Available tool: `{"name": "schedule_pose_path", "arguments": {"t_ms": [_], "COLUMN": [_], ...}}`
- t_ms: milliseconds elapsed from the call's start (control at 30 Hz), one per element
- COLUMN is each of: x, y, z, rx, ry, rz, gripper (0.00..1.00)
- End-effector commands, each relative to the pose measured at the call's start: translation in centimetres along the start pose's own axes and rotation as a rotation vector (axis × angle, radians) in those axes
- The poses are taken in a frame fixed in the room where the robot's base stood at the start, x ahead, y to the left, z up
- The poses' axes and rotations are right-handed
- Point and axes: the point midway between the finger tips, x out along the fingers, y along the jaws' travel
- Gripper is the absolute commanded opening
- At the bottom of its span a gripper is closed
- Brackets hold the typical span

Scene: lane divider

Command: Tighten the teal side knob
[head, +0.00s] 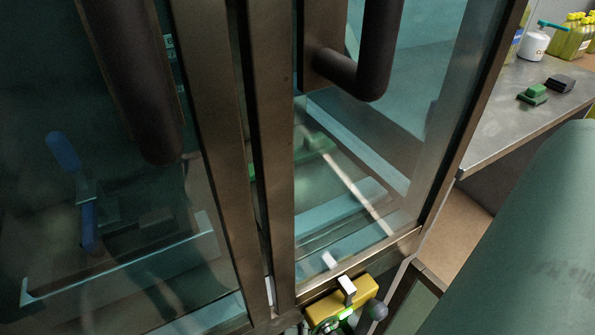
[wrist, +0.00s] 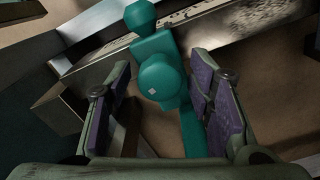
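In the wrist view, a teal round knob (wrist: 160,82) with a small pale mark on its face sits on a teal post. A smaller teal ball (wrist: 140,16) tops the same piece, and a teal strip (wrist: 193,133) runs down beside the right finger. My gripper (wrist: 161,72) is open, its two purple-padded fingers on either side of the round knob. Gaps show between the knob and both pads, so neither finger appears to touch it. How far the knob sits between the fingers in depth is hard to tell. I cannot make out the knob or my gripper in the head view.
Glass doors with dark metal frames (head: 270,150) and thick dark handles (head: 365,75) fill much of the head view. A yellow block (head: 340,302) is at the bottom. A metal counter (head: 520,105) holds bottles at right. A metal plate (wrist: 200,35) lies behind the knob.

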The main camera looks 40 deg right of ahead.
Motion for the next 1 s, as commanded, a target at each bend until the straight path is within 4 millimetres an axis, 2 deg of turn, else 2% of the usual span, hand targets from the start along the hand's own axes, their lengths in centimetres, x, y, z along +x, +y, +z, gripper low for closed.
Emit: {"name": "schedule_pose_path", "arguments": {"t_ms": [67,633,767,1000], "x": [-0.01,-0.02,-0.3,-0.41], "y": [0.0,0.0,0.0,0.05], "z": [-0.01,-0.01,-0.01,-0.02], "rx": [0.0,0.0,0.028,0.235], "ry": [0.0,0.0,0.0,-0.001], "rz": [0.0,0.0,-0.001,-0.001], "gripper": [0.4,0.02,0.02,0.02]}}
